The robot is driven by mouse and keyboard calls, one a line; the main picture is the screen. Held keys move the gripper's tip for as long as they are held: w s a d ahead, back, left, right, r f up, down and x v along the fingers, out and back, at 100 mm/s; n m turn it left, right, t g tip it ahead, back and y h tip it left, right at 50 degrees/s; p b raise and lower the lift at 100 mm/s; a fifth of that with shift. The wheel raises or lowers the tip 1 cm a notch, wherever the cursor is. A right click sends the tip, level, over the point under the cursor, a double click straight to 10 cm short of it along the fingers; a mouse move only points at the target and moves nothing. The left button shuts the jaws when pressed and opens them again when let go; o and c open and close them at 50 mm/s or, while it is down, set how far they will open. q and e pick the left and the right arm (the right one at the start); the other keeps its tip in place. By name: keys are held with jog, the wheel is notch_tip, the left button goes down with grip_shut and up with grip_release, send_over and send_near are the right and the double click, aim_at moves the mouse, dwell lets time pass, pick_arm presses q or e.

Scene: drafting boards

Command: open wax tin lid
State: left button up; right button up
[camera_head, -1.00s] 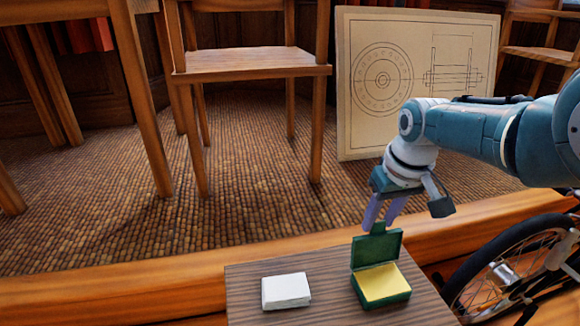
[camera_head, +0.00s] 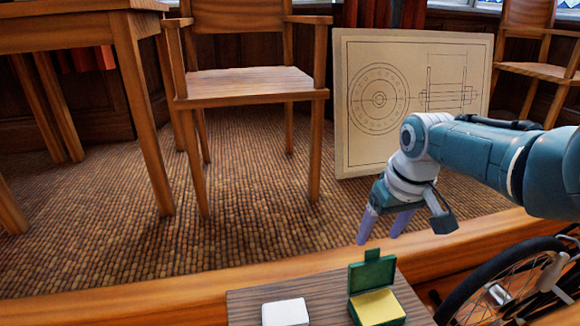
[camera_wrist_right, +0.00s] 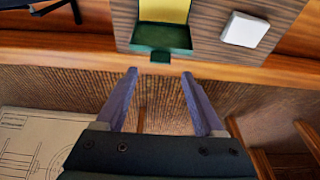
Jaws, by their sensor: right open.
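The wax tin is a small green box with yellow wax (camera_head: 378,307) inside, on a small wooden stand. Its green lid (camera_head: 372,272) stands raised at the back edge, with a tab on top, so the tin is open. In the right wrist view the lid (camera_wrist_right: 162,38) lies just beyond the fingers, with the yellow wax behind it. My right gripper (camera_head: 380,239) is above and behind the lid, apart from it. Its two purple fingers are spread with nothing between them, as the right wrist view also shows (camera_wrist_right: 160,73). My left gripper is not in view.
A white block (camera_head: 285,313) lies left of the tin on the striped wooden stand (camera_head: 245,303). A wooden ledge (camera_head: 130,304) runs behind it. A wheel (camera_head: 510,285) is at the right. A drawing board (camera_head: 410,100) and chairs (camera_head: 250,82) stand farther back.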

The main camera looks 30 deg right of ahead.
pick_arm(q)
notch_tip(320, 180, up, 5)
jog(key=p, duration=0.3)
jog(key=shift+p, duration=0.3)
pick_arm(e)
jog(key=v, duration=0.5)
jog(key=shift+r, duration=0.3)
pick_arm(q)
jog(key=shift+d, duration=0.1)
